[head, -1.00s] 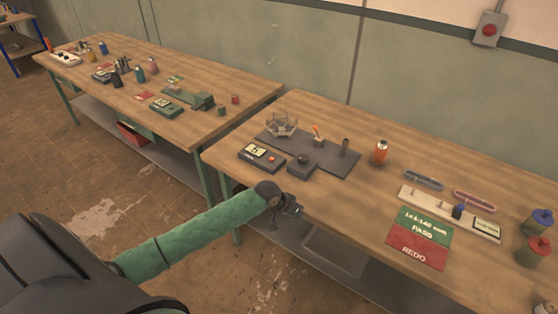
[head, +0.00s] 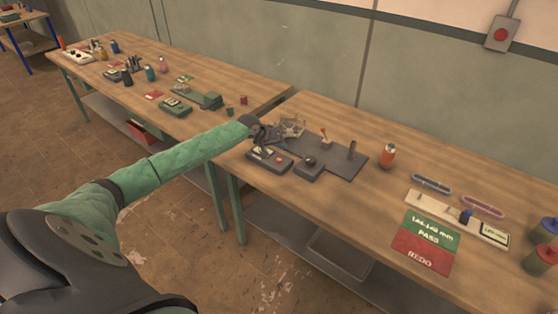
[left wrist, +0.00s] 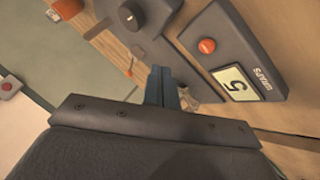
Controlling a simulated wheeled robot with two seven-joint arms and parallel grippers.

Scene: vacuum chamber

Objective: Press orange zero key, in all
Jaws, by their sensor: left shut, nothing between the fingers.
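A dark counter box (head: 283,169) with an orange key (head: 278,160) on top sits at the left front of the near bench. In the left wrist view the box (left wrist: 222,25) shows its orange key (left wrist: 207,46) and a display (left wrist: 236,84) reading 5. My left gripper (head: 262,149) is over the display side of the box, beside the orange key, and partly hides the display in the head view. Its fingers (left wrist: 162,86) are shut and empty in the left wrist view. They look apart from the key; their exact height is unclear. My right gripper is not in view.
Behind are a grey plate (head: 345,163) with a post (head: 351,150), a small lever and a wire-like frame (head: 292,127). An orange bottle (head: 388,156) stands further right. The bench front (head: 340,210) is clear.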

